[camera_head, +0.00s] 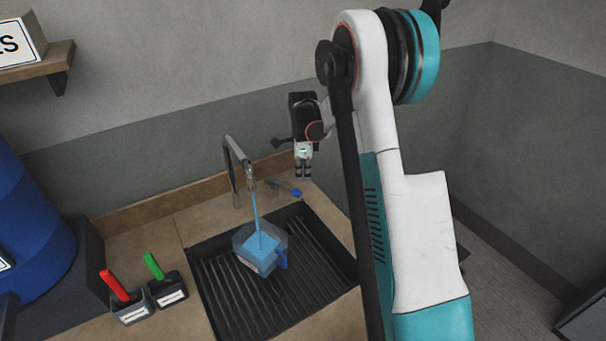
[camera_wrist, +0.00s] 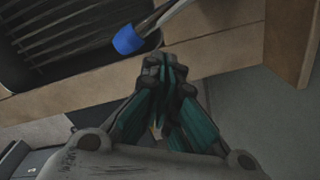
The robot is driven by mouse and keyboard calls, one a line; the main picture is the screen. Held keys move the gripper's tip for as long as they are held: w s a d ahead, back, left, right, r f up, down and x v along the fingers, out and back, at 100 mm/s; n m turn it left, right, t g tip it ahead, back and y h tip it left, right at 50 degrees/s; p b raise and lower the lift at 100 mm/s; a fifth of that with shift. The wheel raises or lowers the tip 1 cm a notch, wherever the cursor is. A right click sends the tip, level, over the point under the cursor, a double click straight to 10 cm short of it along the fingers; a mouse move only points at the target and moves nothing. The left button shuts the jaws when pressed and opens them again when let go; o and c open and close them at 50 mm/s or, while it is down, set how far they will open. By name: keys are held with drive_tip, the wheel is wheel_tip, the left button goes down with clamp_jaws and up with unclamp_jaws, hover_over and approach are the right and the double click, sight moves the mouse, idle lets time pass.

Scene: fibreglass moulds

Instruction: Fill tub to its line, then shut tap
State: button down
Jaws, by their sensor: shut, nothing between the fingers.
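The tub (camera_head: 250,238) is a clear container with a blue handle, standing on the black ribbed drainer under the tap. Blue liquid (camera_head: 263,250) shows in it; I cannot make out its line. The tap (camera_head: 236,165) is a grey spout, and a blue stream runs from it into the tub. A lever with a blue tip (camera_head: 295,192) lies to the right of the tap's base; the blue tip also shows in the wrist view (camera_wrist: 128,40). My gripper (camera_head: 303,176) is shut and empty, just above and beside the lever. In the wrist view its fingertips (camera_wrist: 164,62) are together, apart from the blue tip.
The black ribbed drainer (camera_head: 220,290) is set in a brown counter (camera_head: 200,222) with a raised back edge. Red-handled (camera_head: 115,286) and green-handled (camera_head: 154,266) items stand in small holders at left. A blue drum (camera_head: 30,235) stands far left, a shelf above it.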

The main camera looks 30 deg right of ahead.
drive_tip(key=shift+f, duration=0.1)
drive_tip(key=shift+f+b, duration=1.65)
drive_tip(key=shift+f, duration=0.6)
idle(5.7)
